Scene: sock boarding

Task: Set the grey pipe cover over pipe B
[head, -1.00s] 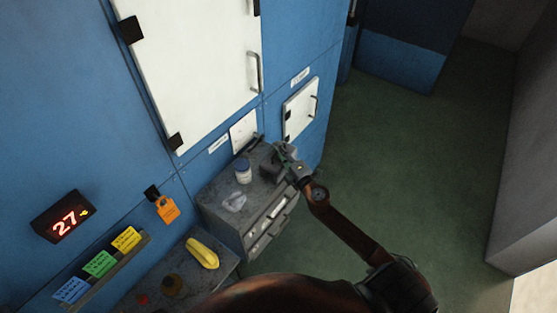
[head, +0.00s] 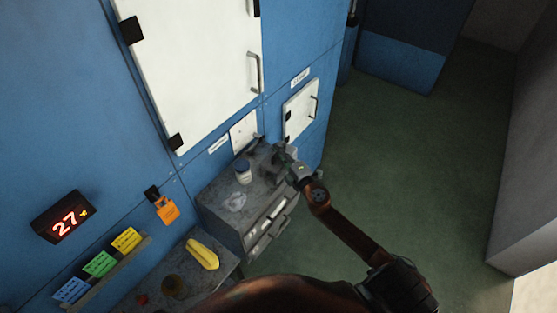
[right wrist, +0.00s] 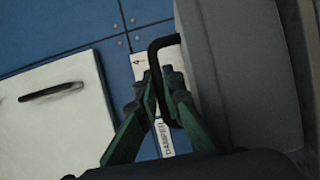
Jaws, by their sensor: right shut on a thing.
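My right gripper (head: 284,158) is above the back right of the grey cabinet top, close to the blue wall. In the right wrist view its green fingers (right wrist: 166,105) are shut on a black bar handle (right wrist: 156,52). The handle joins a large grey body (right wrist: 240,70), which appears to be the grey pipe cover. In the head view the cover is small, dark and partly hidden by the gripper. I cannot make out pipe B or its label in either view. My left gripper is not in view.
A small white hatch (head: 299,112) is in the wall behind. A yellow object (head: 203,253) lies on the lower bench. The floor at right is clear.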

